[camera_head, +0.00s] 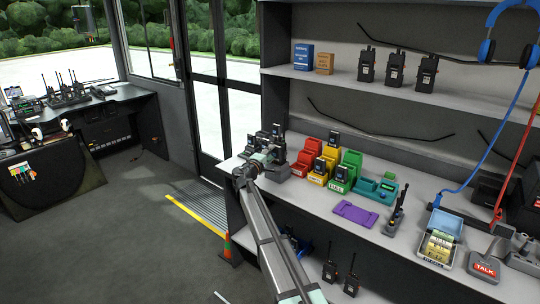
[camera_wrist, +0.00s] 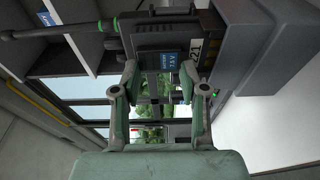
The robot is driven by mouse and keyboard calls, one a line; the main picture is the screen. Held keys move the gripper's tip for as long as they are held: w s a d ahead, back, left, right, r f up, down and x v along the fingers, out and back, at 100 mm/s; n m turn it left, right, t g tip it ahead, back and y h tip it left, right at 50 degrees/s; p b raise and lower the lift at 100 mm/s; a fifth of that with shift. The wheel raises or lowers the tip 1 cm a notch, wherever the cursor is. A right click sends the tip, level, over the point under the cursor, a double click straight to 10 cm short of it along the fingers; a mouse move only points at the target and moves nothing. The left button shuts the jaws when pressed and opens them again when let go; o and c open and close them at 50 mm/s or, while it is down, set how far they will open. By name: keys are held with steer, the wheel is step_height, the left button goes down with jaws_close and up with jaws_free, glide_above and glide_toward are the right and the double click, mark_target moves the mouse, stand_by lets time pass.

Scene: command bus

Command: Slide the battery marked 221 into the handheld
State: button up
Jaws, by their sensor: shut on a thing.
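My gripper (camera_head: 262,157) is at the left end of the counter, by a grey charger (camera_head: 282,172). In the wrist view my gripper (camera_wrist: 159,75) has its fingers closed on both sides of a dark battery (camera_wrist: 152,62) with a blue label. A white tag reading 221 shows at its end towards the large grey charger body (camera_wrist: 265,45). Whether the battery is still seated in the charger is hard to tell. A handheld (camera_head: 396,217) with a short antenna stands on the counter, right of the purple mat.
Red, yellow and green bins (camera_head: 338,183) with dark batteries stand right of the charger. Beyond are a teal tray (camera_head: 368,191), a purple mat (camera_head: 355,214) and a box of yellow cells (camera_head: 440,246). More radios (camera_head: 397,66) stand on the shelf above.

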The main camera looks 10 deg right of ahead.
steer(key=shift+f+b, duration=0.25)
steer(key=shift+b, duration=0.1)
stand_by(0.3)
steer(key=o, duration=1.3)
steer(key=v, duration=1.2)
